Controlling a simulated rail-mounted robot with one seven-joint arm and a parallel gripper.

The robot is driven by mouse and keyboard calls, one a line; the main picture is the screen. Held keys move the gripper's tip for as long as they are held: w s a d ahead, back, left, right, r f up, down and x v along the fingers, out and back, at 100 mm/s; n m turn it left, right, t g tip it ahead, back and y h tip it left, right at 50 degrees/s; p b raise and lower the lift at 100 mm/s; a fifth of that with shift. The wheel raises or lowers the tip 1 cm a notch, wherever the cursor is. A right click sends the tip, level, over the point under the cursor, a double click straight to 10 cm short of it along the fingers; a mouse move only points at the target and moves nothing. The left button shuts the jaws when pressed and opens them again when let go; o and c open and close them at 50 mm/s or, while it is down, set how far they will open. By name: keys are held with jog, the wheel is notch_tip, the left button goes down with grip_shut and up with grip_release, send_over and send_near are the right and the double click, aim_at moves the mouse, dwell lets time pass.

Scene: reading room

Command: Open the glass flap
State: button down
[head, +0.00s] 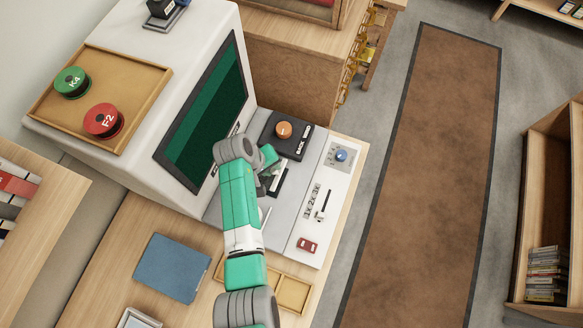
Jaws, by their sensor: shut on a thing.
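The reader machine (130,150) is a white body with a large dark green screen (208,118) and a grey and white deck in front of it. My gripper (271,183) is low over the deck, just in front of the screen, at the end of my green and grey arm. Its jaws are shut on the edge of what looks like the glass flap (280,180), a small piece with dark and pale strips. My arm and hand hide most of the flap, so its angle cannot be told.
A black block with an orange knob (284,130) stands close behind my gripper. A white panel with a blue knob (341,155), a slider (322,205) and a red switch (307,245) lies to the right. A tray (160,80) holds green (71,82) and red (103,121) reels.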

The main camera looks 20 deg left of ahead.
jog(key=shift+w+a+r+h, duration=0.1)
jog(key=shift+a+r+h, duration=0.2)
jog(key=shift+a+r, duration=0.45)
jog(key=shift+a, duration=0.25)
jog(key=shift+a+r, duration=0.25)
jog(key=shift+a, duration=0.75)
jog(key=shift+f, duration=0.1)
